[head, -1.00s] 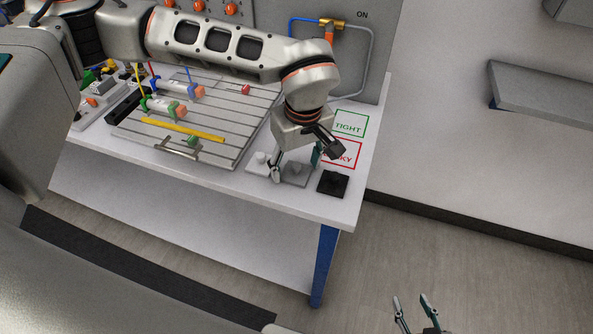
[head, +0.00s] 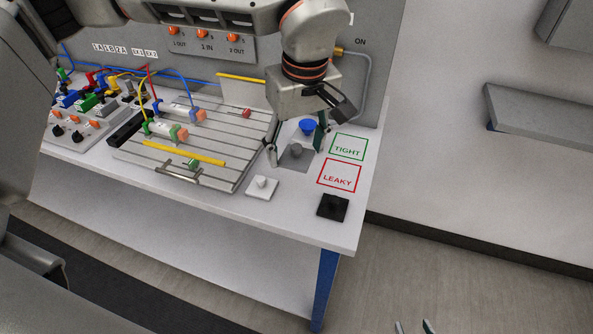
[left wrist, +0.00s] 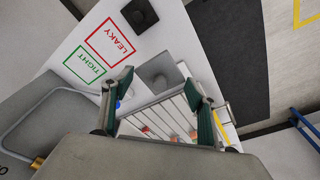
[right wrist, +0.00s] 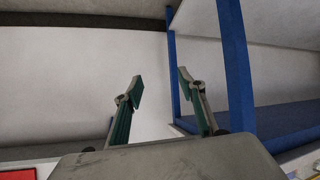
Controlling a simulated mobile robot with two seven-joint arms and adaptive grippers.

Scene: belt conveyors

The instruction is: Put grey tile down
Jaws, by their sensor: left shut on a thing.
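The grey tile (head: 290,163) with a round knob on top is between the fingers of my left gripper (head: 295,148), near the right edge of the slotted plate. Whether it touches the table or hangs just above it, I cannot tell. In the left wrist view the grey tile (left wrist: 160,72) sits between the two fingertips (left wrist: 158,85), which reach its opposite sides. My right gripper (right wrist: 160,85) is open and empty, far from the table; only its fingertips (head: 414,326) show at the bottom of the head view.
A white tile (head: 262,187) and a black tile (head: 333,207) lie near the front edge. A blue knob (head: 308,126) is just behind the grey tile. The green TIGHT box (head: 349,147) and red LEAKY box (head: 339,176) are empty. The slotted plate (head: 236,165) carries parts.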

